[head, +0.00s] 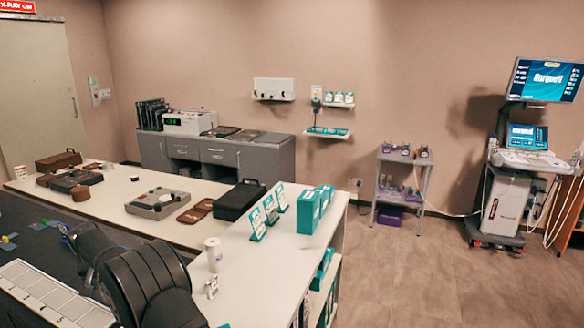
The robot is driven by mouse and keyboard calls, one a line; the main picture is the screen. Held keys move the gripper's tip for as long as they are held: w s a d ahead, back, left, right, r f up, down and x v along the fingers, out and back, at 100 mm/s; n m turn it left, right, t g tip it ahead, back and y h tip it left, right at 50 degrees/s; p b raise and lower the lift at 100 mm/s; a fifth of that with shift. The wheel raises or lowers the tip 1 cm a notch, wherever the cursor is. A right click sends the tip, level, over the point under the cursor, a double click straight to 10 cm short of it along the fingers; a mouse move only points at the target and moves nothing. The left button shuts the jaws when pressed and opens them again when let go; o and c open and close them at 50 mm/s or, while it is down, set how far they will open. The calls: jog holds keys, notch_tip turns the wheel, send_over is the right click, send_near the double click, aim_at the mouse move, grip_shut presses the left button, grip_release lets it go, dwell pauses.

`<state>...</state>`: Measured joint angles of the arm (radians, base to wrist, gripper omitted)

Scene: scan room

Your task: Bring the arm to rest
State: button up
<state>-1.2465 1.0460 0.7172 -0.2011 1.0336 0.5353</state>
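A black, rounded arm part, which looks like my own arm, fills the lower left of the head view in front of the dark table surface. My gripper cannot be made out in this view, so its opening and anything in it are hidden.
A white L-shaped counter (120,212) is close by, with a white cup (214,254), teal boxes (308,212), a black case (239,200) and a grey device (158,203) on it. A white keyed panel (50,300) lies at the lower left.

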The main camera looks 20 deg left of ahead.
jog(key=x, duration=0.8)
jog(key=shift+f, duration=0.3)
jog(key=shift+w+a+r, duration=0.1)
jog(key=shift+w+a, duration=0.05)
notch_tip(320, 180, up, 4)
jog(key=shift+f, duration=0.1)
jog(key=w+d+r, duration=0.6)
jog(key=d, duration=0.3)
jog(key=w+d+r+m+h, duration=0.1)
jog(key=w+d+r+m, duration=0.2)
jog(key=d, duration=0.5)
jog(key=w+d+m+t+h, duration=0.15)
jog(key=d+m, duration=0.25)
jog(key=d, duration=0.5)
jog(key=w+d+r+m+h, duration=0.1)
jog(key=w+d+r+m, duration=0.2)
jog(key=d, duration=0.5)
jog(key=s+d+m+g+h, duration=0.1)
jog(key=d+m, duration=0.7)
jog(key=d, duration=0.9)
jog(key=shift+s+f+m+g+h, duration=0.3)
jog(key=shift+s+h, duration=0.35)
jog(key=shift+h, duration=0.4)
